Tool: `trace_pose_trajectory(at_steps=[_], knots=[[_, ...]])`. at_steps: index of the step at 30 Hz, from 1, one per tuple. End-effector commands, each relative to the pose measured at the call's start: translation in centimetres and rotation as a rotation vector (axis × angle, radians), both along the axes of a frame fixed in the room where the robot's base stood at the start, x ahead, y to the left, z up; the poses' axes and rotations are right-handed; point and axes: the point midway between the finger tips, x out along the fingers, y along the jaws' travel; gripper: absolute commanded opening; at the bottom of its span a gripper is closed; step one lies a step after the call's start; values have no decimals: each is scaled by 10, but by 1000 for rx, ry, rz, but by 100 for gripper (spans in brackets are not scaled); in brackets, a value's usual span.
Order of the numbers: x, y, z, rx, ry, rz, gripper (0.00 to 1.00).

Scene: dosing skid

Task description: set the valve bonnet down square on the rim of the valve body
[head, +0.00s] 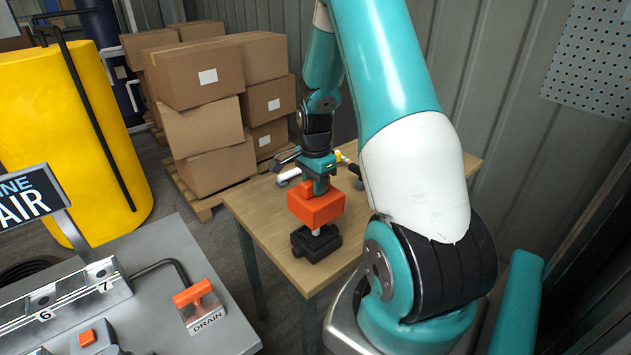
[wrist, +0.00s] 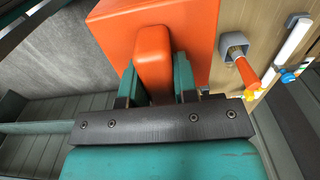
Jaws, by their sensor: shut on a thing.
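The valve bonnet is an orange block (head: 316,206) with a raised orange grip on top. My gripper (head: 320,183) is shut on that grip from above. The wrist view shows the grip (wrist: 153,62) between my two teal fingers, with the bonnet's block (wrist: 205,28) beyond it. The dark valve body (head: 318,245) stands on the wooden table right below the bonnet. A short white piece shows under the bonnet, and a gap separates the block from the body. I cannot tell whether the white piece touches the body. The body's rim is mostly hidden, and the wrist view does not show the body.
The wooden table (head: 262,225) also holds a white cylinder (head: 288,177) and other small parts behind the bonnet. A grey skid (head: 205,325) with an orange DRAIN handle (head: 193,292) is at the front left. Stacked cartons (head: 200,80) and a yellow tank (head: 60,130) stand behind.

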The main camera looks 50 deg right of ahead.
Motion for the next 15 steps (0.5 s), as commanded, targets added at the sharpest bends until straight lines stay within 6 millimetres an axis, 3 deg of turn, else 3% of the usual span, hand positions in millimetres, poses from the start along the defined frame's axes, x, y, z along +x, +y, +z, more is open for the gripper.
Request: trace_pose_trajectory(at_steps=[6, 15], knots=[[0, 0, -26, 0, 0, 0, 2], [0, 0, -35, 0, -1, 0, 2]])
